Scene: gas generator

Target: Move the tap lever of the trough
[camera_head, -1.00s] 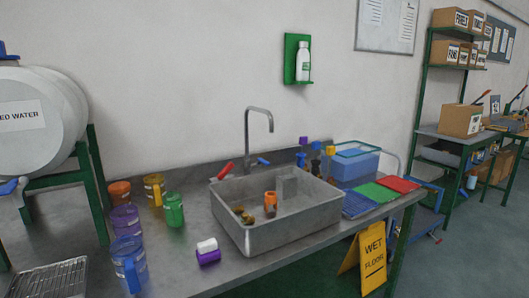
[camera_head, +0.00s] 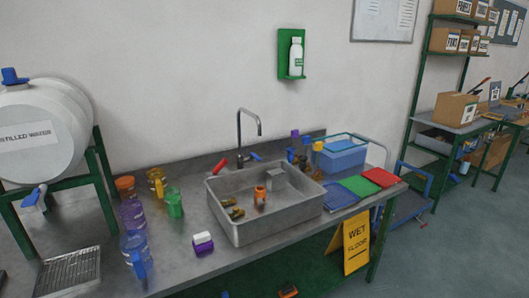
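The grey metal trough (camera_head: 240,230) is a sink set on the metal bench. Its grey gooseneck tap (camera_head: 239,135) rises behind the back rim. A red tap lever (camera_head: 219,166) sticks out left of the tap base, and a blue tap lever (camera_head: 256,157) sticks out to the right. No water stream is visible at the spout. An orange item (camera_head: 260,196) and yellowish-brown pieces (camera_head: 233,210) lie in the trough. Neither gripper is in view.
Coloured jugs and cups, including a blue jug (camera_head: 135,254) and a green cup (camera_head: 174,204), stand left of the trough. A distilled water barrel (camera_head: 45,132) stands further left. A yellow wet-floor sign (camera_head: 355,243) stands in front.

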